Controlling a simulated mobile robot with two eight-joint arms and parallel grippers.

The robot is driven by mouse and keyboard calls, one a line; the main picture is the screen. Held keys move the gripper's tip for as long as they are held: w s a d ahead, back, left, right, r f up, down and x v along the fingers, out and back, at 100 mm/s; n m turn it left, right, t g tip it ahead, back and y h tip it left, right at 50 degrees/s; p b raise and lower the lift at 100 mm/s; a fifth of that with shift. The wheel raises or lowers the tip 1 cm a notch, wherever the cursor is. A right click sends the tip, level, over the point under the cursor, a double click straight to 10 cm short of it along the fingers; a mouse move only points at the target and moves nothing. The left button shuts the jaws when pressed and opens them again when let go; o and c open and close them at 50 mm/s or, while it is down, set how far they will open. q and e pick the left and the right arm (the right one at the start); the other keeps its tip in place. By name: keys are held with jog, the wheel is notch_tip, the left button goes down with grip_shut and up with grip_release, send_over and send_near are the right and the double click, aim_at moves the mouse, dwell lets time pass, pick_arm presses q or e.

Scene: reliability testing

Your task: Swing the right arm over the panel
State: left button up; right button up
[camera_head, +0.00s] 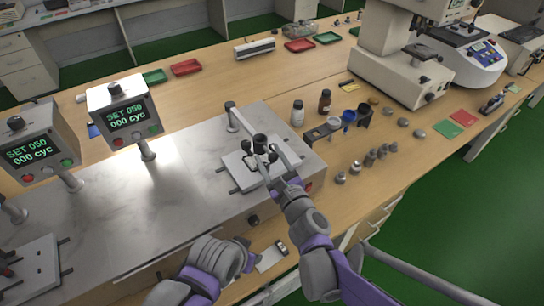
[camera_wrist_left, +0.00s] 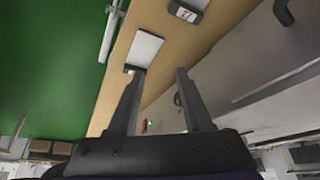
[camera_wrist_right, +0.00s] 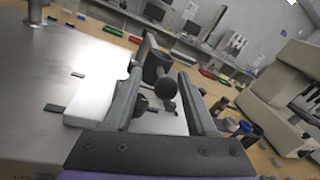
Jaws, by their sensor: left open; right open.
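A metal-topped test bench (camera_head: 180,165) carries a white panel (camera_head: 232,163) at its right end. A small dark fixture with round black knobs (camera_head: 260,140) stands at the panel, below a light metal bar (camera_head: 236,108) on a post. My right gripper (camera_head: 268,163) is over the panel's near right side. In the right wrist view its open fingers (camera_wrist_right: 160,90) straddle a black ball knob (camera_wrist_right: 167,87); contact cannot be told. The white panel (camera_wrist_right: 95,97) lies left of it. My left gripper (camera_wrist_left: 160,75) is open and empty near the table's front edge.
Two display boxes (camera_head: 125,115) (camera_head: 35,150) on posts rise from the bench at left. A white card (camera_wrist_left: 145,48) and a small grey device (camera_wrist_left: 187,10) lie at the front edge. Bottles (camera_head: 297,113), cups and several metal weights (camera_head: 370,158) stand right of the bench.

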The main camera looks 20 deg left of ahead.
jog(key=shift+d, duration=0.2)
jog(key=v, duration=1)
jog(key=shift+s+d, duration=0.15)
jog(key=shift+s, duration=0.1)
jog(key=s+d+f+n+g+h+p, duration=0.1)
jog(key=s+d+n+g+h+p, duration=0.1)
jog(key=s+d+n+h, duration=0.2)
jog(key=s+d+f+n+g+h+p, duration=0.1)
jog(key=s+d+n+h, duration=0.3)
jog(key=d+n, duration=0.7)
jog(key=s+d+f+n+g+h+p, duration=0.2)
jog(key=d+n, duration=0.5)
jog(key=d, duration=0.9)
jog(key=s+f+g+h, duration=0.1)
jog(key=s+g+h, duration=0.1)
jog(key=h, duration=0.1)
jog(key=shift+s+n+p, duration=0.3)
jog(key=shift+n, duration=0.1)
